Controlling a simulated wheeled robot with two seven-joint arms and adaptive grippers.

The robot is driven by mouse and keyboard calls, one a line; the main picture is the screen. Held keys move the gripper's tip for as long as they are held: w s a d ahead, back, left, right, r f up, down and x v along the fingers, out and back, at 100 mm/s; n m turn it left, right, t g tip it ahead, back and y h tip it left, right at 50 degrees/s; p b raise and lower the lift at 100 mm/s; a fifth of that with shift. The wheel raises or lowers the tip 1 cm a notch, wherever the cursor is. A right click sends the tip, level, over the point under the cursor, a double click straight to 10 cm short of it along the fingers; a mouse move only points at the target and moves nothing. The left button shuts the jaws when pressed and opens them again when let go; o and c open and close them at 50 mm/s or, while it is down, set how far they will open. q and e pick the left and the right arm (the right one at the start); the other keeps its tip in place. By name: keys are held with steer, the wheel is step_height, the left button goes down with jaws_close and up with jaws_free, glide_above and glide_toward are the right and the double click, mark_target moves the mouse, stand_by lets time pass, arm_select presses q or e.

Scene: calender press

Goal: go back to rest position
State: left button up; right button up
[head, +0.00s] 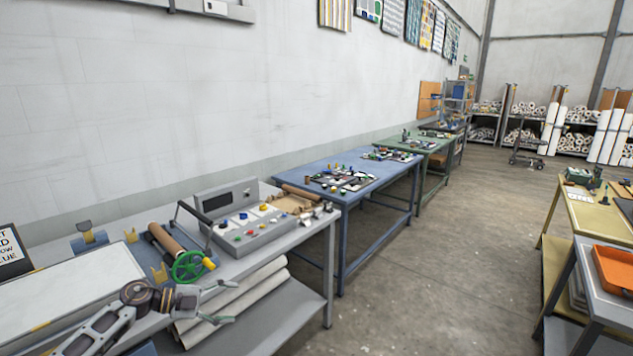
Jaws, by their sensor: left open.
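My left gripper (226,302) is at the lower left of the head view, its arm coming in from the left. Its two fingers are spread apart with nothing between them. It is in front of the near grey table, with rolled white material on the lower shelf behind it. The grey control box (243,222) with coloured buttons and a black lever stands on that table. A green handwheel (188,267) and a brown roller (166,240) are just left of the box, above the gripper in the picture. My right gripper is not in view.
A blue table (345,165) and a green table (423,143) with small parts stand further along the wall. At right are a yellow table (588,216) and an orange tray (615,268). The concrete floor (455,270) between is clear. White rolls (611,138) stand at the back.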

arm_select(q)
steer(key=s+a+f+n+t+y, duration=0.1)
steer(key=a+f+n+t+y, duration=0.2)
steer(key=f, duration=0.7)
steer(key=a+f+n+t+y, duration=0.1)
steer(key=a+f+n+t, duration=0.1)
steer(key=f+n, duration=0.55)
steer(key=s+a+f+n+t+y, duration=0.1)
steer(key=a+f+n+t+y, duration=0.15)
steer(key=f, duration=0.95)
steer(key=s+a+f+n+g+y, duration=0.25)
steer(key=s+f+n+y, duration=0.25)
steer(key=s+f, duration=1.2)
steer(key=s+d+f+n+g, duration=0.1)
steer(key=s+f, duration=0.5)
steer(key=s, duration=0.6)
steer(key=s+d+f+n+g+y, duration=0.1)
steer(key=s+d+f+g, duration=0.3)
steer(key=s, duration=0.8)
steer(key=s+d+f+n+g, duration=0.1)
steer(key=s+d+f+g, duration=0.2)
steer(key=s+f, duration=0.5)
steer(key=s+g, duration=0.1)
steer(key=s, duration=0.3)
steer(key=shift+s+d+f, duration=0.25)
steer(key=shift+s+f, duration=0.05)
steer(key=shift+f, duration=0.05)
steer(key=shift+y, duration=0.25)
